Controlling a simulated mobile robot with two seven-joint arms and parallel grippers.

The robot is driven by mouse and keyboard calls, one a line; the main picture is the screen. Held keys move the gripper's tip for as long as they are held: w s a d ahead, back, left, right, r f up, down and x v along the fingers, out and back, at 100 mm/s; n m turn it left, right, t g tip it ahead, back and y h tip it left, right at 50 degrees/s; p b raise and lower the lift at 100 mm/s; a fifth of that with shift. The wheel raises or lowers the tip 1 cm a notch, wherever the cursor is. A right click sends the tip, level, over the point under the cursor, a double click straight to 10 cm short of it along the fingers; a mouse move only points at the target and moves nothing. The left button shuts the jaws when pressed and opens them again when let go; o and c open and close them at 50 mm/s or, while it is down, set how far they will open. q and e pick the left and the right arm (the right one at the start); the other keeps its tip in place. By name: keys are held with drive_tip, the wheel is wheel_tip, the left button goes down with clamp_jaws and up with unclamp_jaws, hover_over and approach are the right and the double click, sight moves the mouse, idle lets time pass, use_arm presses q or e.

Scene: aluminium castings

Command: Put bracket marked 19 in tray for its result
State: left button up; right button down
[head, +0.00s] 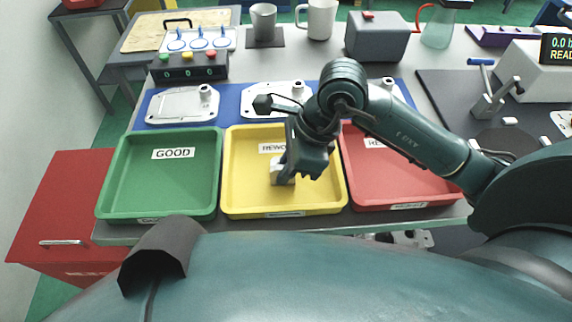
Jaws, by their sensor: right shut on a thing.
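My right gripper (285,172) reaches down over the yellow tray (240,200) labelled REWORK. It is shut on a small pale grey bracket (281,176), which is low in or just above that tray. I cannot tell whether the bracket touches the tray floor, and its number cannot be read. The green tray (160,190) labelled GOOD is to the left and looks empty. The red tray (390,185) is to the right, its label partly hidden behind my right arm. My left gripper is not in view.
Pale castings (183,105) lie on a blue mat (228,105) behind the trays. A button box (188,68), mugs (321,20) and a grey box (376,38) stand farther back. A clamp fixture (493,98) is at right. A red cabinet (65,210) stands left of the bench.

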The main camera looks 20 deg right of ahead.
drive_tip(key=shift+f, duration=0.2)
drive_tip(key=c, duration=1.5)
unclamp_jaws()
drive_tip(key=shift+r, duration=0.1)
drive_tip(key=shift+r, duration=0.25)
drive_tip(key=v, duration=1.1)
drive_tip(key=shift+d+r, duration=0.25)
drive_tip(key=shift+r, duration=0.1)
drive_tip(key=shift+s, duration=0.15)
